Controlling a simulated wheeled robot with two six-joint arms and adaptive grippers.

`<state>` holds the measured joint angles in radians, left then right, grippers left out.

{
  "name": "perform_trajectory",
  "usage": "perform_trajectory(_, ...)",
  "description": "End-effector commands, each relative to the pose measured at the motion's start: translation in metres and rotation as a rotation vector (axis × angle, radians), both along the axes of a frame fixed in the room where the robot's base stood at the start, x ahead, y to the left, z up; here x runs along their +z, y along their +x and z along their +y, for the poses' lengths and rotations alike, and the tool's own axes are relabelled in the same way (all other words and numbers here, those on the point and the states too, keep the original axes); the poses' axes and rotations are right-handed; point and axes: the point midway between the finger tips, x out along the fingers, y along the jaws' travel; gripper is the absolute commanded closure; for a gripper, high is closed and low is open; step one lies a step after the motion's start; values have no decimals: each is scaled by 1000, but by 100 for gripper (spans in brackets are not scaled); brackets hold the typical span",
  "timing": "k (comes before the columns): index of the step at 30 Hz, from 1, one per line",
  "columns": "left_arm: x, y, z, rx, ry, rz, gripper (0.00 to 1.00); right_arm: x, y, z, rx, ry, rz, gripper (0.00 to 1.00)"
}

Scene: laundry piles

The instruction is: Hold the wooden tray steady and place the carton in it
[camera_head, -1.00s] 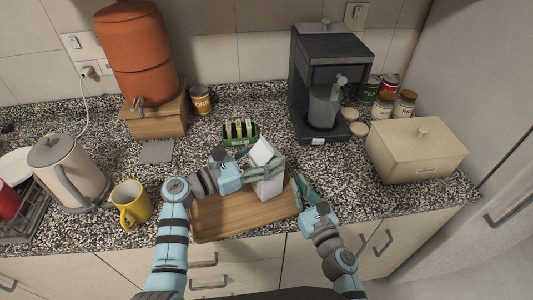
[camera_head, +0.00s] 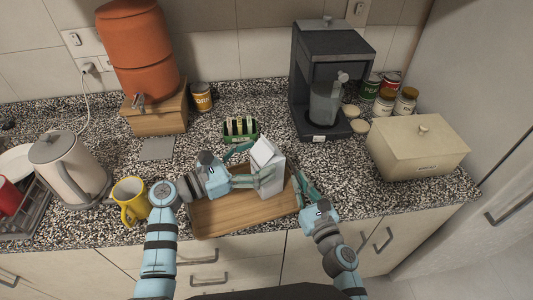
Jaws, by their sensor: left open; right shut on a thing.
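The white carton (camera_head: 269,158) with a gabled top stands upright at the right part of the wooden tray (camera_head: 230,218). The tray lies on the counter near its front edge. My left gripper (camera_head: 252,164) is open at the carton's left side, with one finger behind it to the left and the other across its front face. I cannot tell whether a finger still touches it. My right gripper (camera_head: 300,189) is shut on the tray's right edge. The carton's base is partly hard to make out.
A yellow mug (camera_head: 131,201) stands close to my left arm, beside a kettle (camera_head: 68,172). A green toast rack (camera_head: 240,129) stands behind the tray. A coffee machine (camera_head: 330,70) and beige bread box (camera_head: 418,148) stand to the right.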

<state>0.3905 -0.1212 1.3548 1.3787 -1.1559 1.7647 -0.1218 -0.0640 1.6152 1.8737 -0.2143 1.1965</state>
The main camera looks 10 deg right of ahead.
Motion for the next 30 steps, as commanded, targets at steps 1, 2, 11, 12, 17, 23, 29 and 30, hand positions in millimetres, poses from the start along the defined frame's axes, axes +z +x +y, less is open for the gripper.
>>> perform_trajectory(1,-2,-5,14,3,4,0,22,-1,0,0,-1,0,2,100)
perform_trajectory(2,-2,-8,22,3,6,-1,22,-1,0,0,-1,0,2,100)
perform_trajectory(11,-1,-33,79,0,2,0,22,-1,0,0,-1,0,2,100)
perform_trajectory(12,0,-34,81,0,0,0,22,-1,0,0,-1,0,2,100)
perform_trajectory(17,0,-34,82,-1,-2,-1,22,-1,0,0,0,0,1,100)
perform_trajectory(23,0,-34,82,0,-1,0,22,-1,0,0,-1,0,1,70)
perform_trajectory(29,0,-34,82,0,-1,0,22,0,0,0,-1,0,1,69)
perform_trajectory(30,0,-34,82,0,-1,0,22,0,0,0,-1,0,1,69)
